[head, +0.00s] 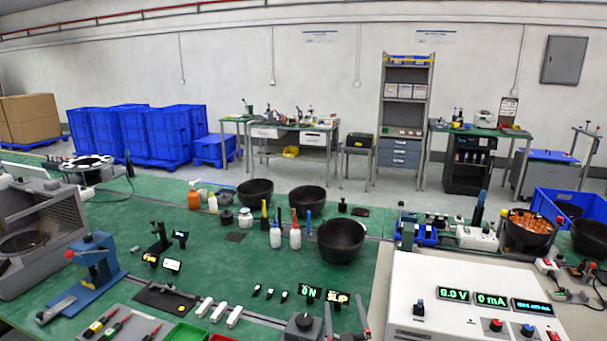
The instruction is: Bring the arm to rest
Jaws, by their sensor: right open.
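My right gripper (345,319) shows at the bottom edge of the head view, a little right of centre. Its two fingers point up and stand apart, with nothing seen between them. It is over the near part of the green bench (215,255), left of the white power supply box (470,300). The rest of the right arm is below the picture. My left gripper is not in the picture.
A dark knob (304,322) and small lit displays (337,297) are close to the right gripper. Black bowls (341,240) and bottles stand farther back. A blue press (95,270) is at left. The green bench middle has free room.

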